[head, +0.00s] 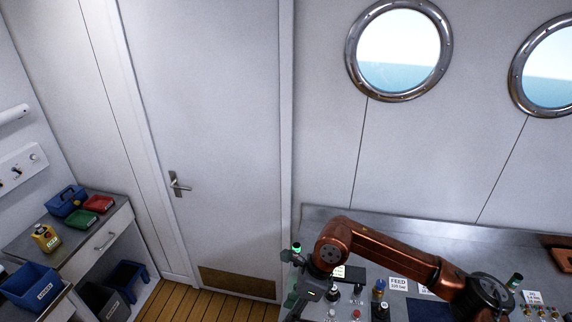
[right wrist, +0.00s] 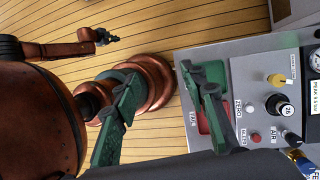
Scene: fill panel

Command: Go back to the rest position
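My right arm comes in from the right in the head view, over the grey panel bench. Its gripper (head: 298,287) is at the panel's left end. In the right wrist view the two green fingers of the right gripper (right wrist: 157,74) stand wide apart, with nothing held between them. The right finger overlaps the red recess at the panel edge in the picture; I cannot tell whether it touches. A small dark gripper on a copper link, apparently my left gripper (right wrist: 105,37), shows over the floor in the right wrist view. It is too small to tell its state. The head view does not show it.
The panel (head: 460,230) carries a "FEED" label (head: 399,285), several knobs and fittings, a yellow knob (right wrist: 276,79), and a red button (right wrist: 255,137). Wooden floor (head: 190,302) lies clear before the door.

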